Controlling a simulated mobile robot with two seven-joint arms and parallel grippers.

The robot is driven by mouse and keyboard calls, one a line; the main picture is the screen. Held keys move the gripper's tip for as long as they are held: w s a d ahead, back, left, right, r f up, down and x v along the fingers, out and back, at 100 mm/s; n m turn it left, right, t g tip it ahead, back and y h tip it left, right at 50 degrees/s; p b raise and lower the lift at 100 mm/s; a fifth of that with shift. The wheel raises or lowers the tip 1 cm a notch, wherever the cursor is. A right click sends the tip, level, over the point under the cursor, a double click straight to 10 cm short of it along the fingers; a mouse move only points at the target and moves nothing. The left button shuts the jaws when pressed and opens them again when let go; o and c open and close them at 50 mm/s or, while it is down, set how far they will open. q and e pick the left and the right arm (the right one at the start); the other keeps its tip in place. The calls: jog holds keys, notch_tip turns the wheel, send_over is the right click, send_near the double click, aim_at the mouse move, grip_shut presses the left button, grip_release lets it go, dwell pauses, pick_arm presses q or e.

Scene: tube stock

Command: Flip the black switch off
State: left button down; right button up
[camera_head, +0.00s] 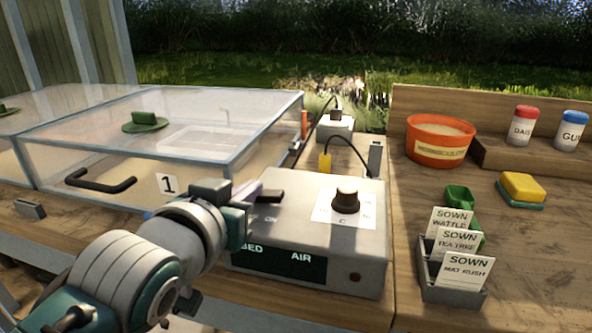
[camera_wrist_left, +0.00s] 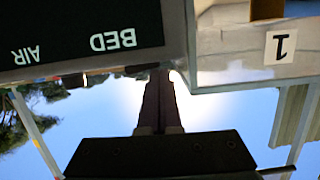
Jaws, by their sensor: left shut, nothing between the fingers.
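The grey control box (camera_head: 310,222) stands on the bench with a dark front panel marked BED and AIR. A black switch (camera_head: 270,196) lies on its top at the left, partly hidden by my left gripper; I cannot tell which way it is tipped. My left gripper (camera_head: 248,192) is shut and empty, close beside the switch at the box's left end; contact cannot be told. In the left wrist view its closed dark fingers (camera_wrist_left: 158,100) point toward the box (camera_wrist_left: 80,35), which appears upside down. My right gripper is not in view.
A black knob (camera_head: 346,201) and a dark red lamp (camera_head: 355,277) are on the box. A clear-lidded bed (camera_head: 240,125) marked 1 stands behind at left. At right are a label holder (camera_head: 452,290), an orange pot (camera_head: 440,140) and a yellow sponge (camera_head: 523,186).

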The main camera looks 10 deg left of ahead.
pick_arm(q)
jog(key=r+p, duration=0.5)
jog(key=shift+w+a+r, duration=0.1)
jog(key=shift+a+r, duration=0.1)
jog(key=shift+a, duration=0.15)
jog(key=f+v, duration=0.1)
jog(key=v, duration=0.8)
jog(key=shift+s+p, duration=0.35)
jog(key=shift+s, duration=0.25)
jog(key=shift+a+f, duration=0.1)
jog(key=shift+a, duration=0.05)
